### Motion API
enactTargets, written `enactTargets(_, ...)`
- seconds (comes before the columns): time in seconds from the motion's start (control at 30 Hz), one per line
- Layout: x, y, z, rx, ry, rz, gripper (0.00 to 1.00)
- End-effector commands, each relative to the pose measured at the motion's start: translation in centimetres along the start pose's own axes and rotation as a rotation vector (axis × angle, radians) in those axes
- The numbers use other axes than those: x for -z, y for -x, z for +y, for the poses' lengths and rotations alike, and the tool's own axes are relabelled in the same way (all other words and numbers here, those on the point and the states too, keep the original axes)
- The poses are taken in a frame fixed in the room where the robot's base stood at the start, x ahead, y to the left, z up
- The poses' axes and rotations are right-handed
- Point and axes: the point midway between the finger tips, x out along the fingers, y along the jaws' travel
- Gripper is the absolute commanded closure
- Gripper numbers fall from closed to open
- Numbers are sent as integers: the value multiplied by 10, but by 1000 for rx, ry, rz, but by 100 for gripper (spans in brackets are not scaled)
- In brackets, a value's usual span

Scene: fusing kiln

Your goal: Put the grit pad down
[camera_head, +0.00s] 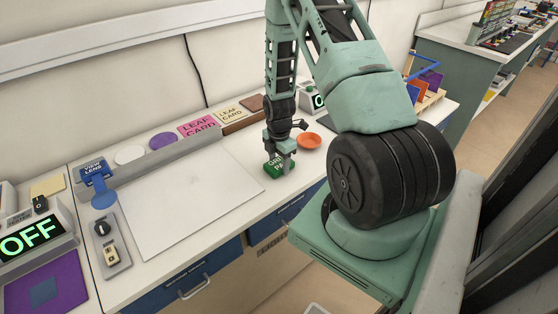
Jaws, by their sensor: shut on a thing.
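The grit pad looks to be the small dark green block (272,169) with pale lettering on it, held low at the white worktop. My gripper (280,158) points down and is shut on this block. I cannot tell whether the block touches the worktop or hangs just above it. Part of the block is hidden behind the gripper's fingers.
A large pale sheet (182,203) lies left of my gripper, and an orange dish (309,141) stands close on the right. Along the back are a pink leaf card (199,127), a cream leaf card (231,114) and a purple disc (162,141).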

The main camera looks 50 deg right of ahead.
Motion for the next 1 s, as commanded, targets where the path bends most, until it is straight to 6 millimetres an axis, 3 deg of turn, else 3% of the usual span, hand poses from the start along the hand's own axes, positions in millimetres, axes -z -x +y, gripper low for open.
enactTargets(0.03,0,-3,0,0,0,0,71)
enactTargets(0.07,0,-2,0,0,-1,0,38)
enactTargets(0.1,0,-1,0,0,-1,0,27)
enactTargets(0.13,0,-1,0,0,-1,0,25)
enactTargets(0.57,0,8,1,-2,0,0,25)
enactTargets(1.0,-1,82,1,-6,-2,-1,25)
